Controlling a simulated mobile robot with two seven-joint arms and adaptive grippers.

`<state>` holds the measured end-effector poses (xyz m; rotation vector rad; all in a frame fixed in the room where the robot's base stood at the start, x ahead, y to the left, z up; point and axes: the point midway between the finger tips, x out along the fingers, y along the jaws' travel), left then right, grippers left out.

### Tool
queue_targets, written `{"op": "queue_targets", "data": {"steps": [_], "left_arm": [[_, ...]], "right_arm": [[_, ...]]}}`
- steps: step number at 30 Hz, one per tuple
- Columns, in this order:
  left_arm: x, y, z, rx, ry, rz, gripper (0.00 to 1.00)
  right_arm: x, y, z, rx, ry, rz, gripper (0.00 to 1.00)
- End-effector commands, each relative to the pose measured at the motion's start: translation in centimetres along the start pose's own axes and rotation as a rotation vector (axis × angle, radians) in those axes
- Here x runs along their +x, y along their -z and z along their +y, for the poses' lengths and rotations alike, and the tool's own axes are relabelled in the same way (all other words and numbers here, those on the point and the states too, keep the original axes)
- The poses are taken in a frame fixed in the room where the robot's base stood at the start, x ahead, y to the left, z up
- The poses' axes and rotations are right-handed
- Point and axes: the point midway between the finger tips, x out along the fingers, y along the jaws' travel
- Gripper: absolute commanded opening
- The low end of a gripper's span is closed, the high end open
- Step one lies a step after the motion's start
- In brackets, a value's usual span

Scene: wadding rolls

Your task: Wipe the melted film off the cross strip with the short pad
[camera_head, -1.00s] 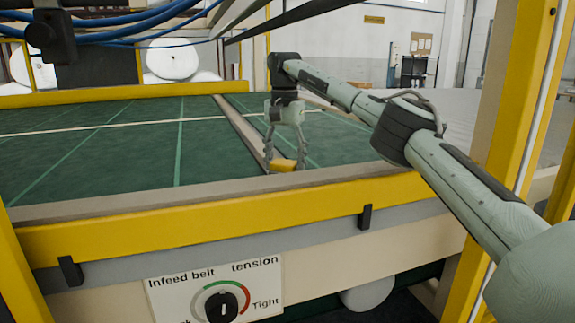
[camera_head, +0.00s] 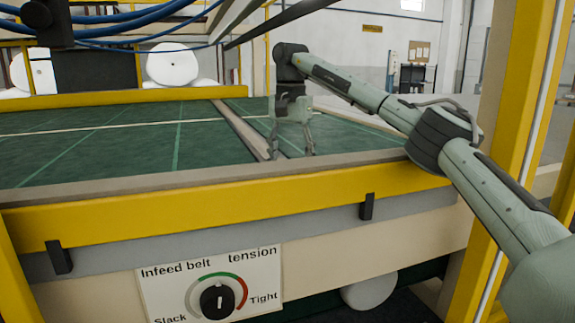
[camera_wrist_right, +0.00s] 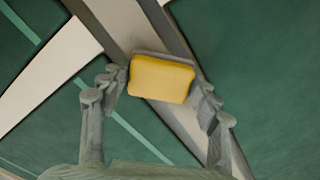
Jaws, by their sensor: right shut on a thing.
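The short pad (camera_wrist_right: 161,79) is a small yellow block with rounded corners, seen in the right wrist view. My right gripper (camera_wrist_right: 157,84) is shut on it, one finger at each side. In the head view my right gripper (camera_head: 293,154) points down over the green bed, by the near end of a long pale strip (camera_head: 240,128); the pad cannot be made out there. In the wrist view the pale strip (camera_wrist_right: 119,24) with dark edges runs diagonally behind the pad. I cannot tell whether they touch. No melted film can be made out. My left gripper is not in view.
The green belt (camera_head: 90,160) has thin lighter lines. A yellow front rail (camera_head: 230,211) borders its near side, with a belt tension dial (camera_head: 217,301) below. A yellow post (camera_head: 515,120) stands at the right. Blue cables (camera_head: 130,28) hang at top left.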

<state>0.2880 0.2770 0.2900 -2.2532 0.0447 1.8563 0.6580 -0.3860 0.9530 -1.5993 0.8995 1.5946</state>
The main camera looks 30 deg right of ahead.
Motion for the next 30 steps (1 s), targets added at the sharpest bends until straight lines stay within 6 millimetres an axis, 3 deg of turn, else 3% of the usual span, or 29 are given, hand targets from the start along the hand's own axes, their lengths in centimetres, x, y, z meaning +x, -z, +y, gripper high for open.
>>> {"op": "queue_targets", "data": {"steps": [16,30], "left_arm": [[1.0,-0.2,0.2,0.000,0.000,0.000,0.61],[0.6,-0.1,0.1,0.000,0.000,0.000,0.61]], "right_arm": [[0.2,-2.3,2.6,0.000,-0.009,-0.003,0.32],[-0.1,-4.1,4.3,0.000,-0.004,-0.001,0.32]]}}
